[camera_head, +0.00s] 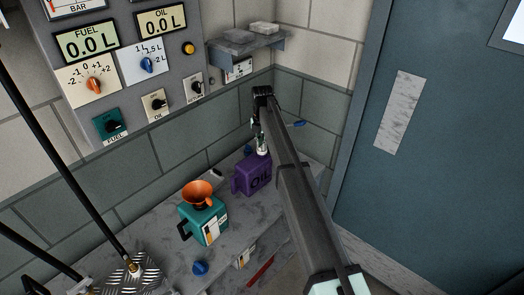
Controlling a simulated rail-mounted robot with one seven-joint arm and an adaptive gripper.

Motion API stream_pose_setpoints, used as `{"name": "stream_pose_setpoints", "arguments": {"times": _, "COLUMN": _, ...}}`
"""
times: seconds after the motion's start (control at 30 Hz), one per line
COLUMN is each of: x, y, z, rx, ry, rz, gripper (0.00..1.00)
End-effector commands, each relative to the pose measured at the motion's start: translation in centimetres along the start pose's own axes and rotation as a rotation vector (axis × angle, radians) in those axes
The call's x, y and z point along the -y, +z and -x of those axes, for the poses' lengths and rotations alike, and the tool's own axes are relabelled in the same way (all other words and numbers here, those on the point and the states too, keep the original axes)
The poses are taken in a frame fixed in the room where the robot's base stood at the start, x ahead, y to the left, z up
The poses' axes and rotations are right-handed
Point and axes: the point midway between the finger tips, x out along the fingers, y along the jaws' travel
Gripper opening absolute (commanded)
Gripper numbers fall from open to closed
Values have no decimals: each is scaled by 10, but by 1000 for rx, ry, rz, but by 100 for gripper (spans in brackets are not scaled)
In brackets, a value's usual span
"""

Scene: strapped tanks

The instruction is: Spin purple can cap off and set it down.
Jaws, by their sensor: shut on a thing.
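The purple can (254,178), marked OIL, stands upright on the grey bench, with its handle on the left side. My gripper (263,150) points down over the top of the can, at its neck. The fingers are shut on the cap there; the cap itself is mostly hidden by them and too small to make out. I cannot tell whether the cap still touches the neck.
A teal can (209,224) holding an orange funnel (200,190) stands left of the purple can. A blue knob-like piece (200,268) is near the bench front. The control panel (125,75) and shelf (247,46) are on the wall. Bare bench (165,230) lies left of the teal can.

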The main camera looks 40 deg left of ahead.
Motion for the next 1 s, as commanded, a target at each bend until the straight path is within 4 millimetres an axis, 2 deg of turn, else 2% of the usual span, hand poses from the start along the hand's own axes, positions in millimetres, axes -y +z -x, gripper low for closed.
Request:
{"name": "stream_pose_setpoints", "arguments": {"times": 0.43, "x": 0, "y": 0, "z": 3, "rx": 0, "ry": 0, "rz": 11, "gripper": 0}}
{"name": "stream_pose_setpoints", "arguments": {"times": 1.0, "x": 0, "y": 0, "z": 23, "rx": 0, "ry": 0, "rz": 10, "gripper": 0}}
